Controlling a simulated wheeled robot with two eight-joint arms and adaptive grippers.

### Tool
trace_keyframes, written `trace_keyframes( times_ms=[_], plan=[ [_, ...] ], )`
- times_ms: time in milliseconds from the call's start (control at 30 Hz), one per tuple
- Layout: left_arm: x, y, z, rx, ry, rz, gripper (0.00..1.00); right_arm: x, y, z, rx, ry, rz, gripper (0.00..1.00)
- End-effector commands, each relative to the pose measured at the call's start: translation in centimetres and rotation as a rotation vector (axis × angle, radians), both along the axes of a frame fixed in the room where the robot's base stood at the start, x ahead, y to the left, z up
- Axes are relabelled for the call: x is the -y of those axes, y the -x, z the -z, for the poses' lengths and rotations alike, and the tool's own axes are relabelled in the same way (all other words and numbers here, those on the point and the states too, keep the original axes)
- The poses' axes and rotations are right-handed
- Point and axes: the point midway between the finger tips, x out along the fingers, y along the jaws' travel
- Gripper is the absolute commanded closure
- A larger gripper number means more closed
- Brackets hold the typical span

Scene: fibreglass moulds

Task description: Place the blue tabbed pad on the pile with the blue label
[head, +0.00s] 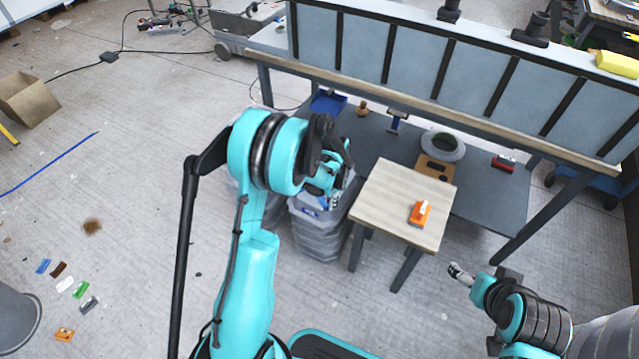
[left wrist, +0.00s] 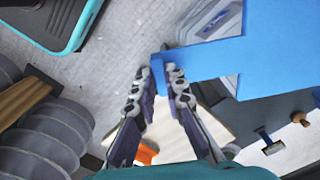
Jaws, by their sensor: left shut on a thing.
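My left gripper (left wrist: 163,75) is shut on the narrow tab of the blue tabbed pad (left wrist: 285,50). The flat blue pad spreads to the upper right of the left wrist view. A grey moulded piece (left wrist: 215,18) shows partly beneath it. In the head view my left gripper (head: 333,198) is over the edge of a pile of grey mouldings (head: 318,238) left of the stool. A small blue patch (head: 309,212) shows on that pile; I cannot tell whether it is the label or the pad. My right gripper (head: 460,274) is low at right, away from the pile; its fingers are too small to judge.
A wooden-topped stool (head: 385,200) with an orange block (head: 420,213) stands right beside the pile. Behind it is a bench (head: 400,95) with a lower shelf holding a grey ring (head: 443,146) and tools. Coloured pieces lie on the floor at left, where there is free room.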

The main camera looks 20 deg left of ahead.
Motion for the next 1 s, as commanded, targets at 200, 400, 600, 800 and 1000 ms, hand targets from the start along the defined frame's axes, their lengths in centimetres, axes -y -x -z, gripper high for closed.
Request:
trace_keyframes(
  times_ms=[200,400,600,800,1000],
  plan=[
    [-3.3,-3.5,7.1,0.001,-0.002,0.414,1.0,0.0,0.0,0.9,0.0,0.0,0.0,0.2],
    [-4.4,-4.4,10.1,0.001,-0.003,0.584,1.0,0.0,0.0,1.2,0.0,0.0,0.0,0.2],
    [-4.5,-4.4,13.5,0.001,-0.003,0.6,1.0,0.0,0.0,2.7,0.0,0.0,0.0,0.2],
    [-4.5,-4.4,16.4,0.001,-0.003,0.598,1.0,0.0,0.0,3.9,0.0,0.0,0.0,0.2],
    [-4.5,-4.4,19.1,0.001,-0.003,0.598,1.0,0.0,0.0,5.0,0.0,0.0,0.0,0.2]
  ],
)
